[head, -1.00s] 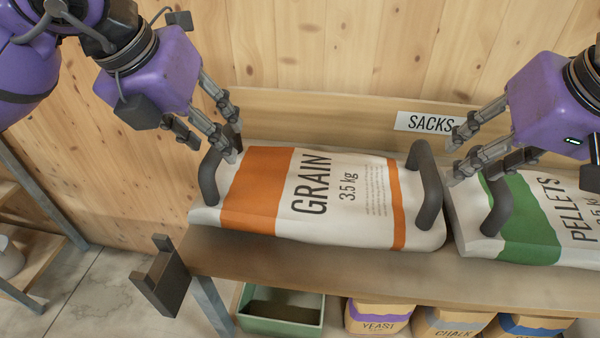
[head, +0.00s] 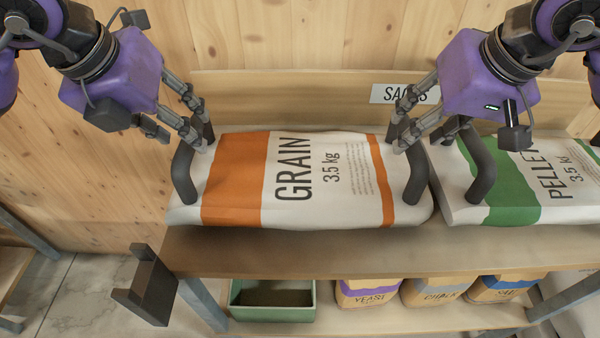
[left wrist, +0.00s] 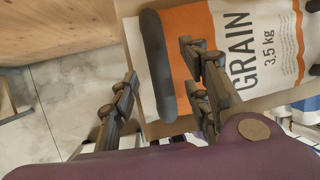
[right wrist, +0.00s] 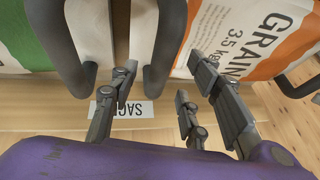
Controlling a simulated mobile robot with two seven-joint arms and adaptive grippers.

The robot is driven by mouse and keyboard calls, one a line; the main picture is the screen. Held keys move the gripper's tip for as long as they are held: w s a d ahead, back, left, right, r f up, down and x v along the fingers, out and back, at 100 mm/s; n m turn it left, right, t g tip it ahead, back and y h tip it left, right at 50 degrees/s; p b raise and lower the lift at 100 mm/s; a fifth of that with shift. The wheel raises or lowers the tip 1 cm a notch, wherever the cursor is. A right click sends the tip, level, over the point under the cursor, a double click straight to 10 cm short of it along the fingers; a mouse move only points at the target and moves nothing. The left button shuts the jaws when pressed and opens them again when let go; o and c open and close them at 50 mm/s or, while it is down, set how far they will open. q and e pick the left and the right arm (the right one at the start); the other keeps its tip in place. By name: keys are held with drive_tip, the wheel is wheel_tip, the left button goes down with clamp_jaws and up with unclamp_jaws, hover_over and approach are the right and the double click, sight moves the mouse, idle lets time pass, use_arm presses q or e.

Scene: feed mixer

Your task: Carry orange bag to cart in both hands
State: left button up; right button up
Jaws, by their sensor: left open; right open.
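The orange bag (head: 235,185), white with orange bands and labelled GRAIN 3.5 kg, lies flat on the shelf with a dark handle at each end. My left gripper (head: 204,138) is open at the left handle (head: 184,172). In the left wrist view that handle (left wrist: 158,60) lies between the spread fingers. My right gripper (head: 415,130) is open at the right handle (head: 417,172). In the right wrist view this handle (right wrist: 167,50) runs between the fingers; contact cannot be told. The cart is not identifiable in these views.
A green-banded PELLETS bag (head: 512,190) lies close on the right, its handle (head: 482,170) near my right gripper. A SACKS label (head: 388,94) is on the backboard. Below are a green bin (head: 272,312) and small bags (head: 368,293). A dark bracket (head: 146,287) stands at front left.

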use_arm(q)
drive_tip(key=shift+x, duration=2.15)
use_arm(e)
drive_tip(key=shift+x, duration=2.15)
use_arm(q)
clamp_jaws()
use_arm(e)
clamp_jaws()
use_arm(q)
drive_tip(key=shift+w, duration=0.1)
drive_tip(key=shift+w+r, duration=0.15)
drive_tip(key=shift+r, duration=0.1)
use_arm(e)
drive_tip(key=shift+w+r, duration=0.2)
drive_tip(key=shift+r, duration=0.05)
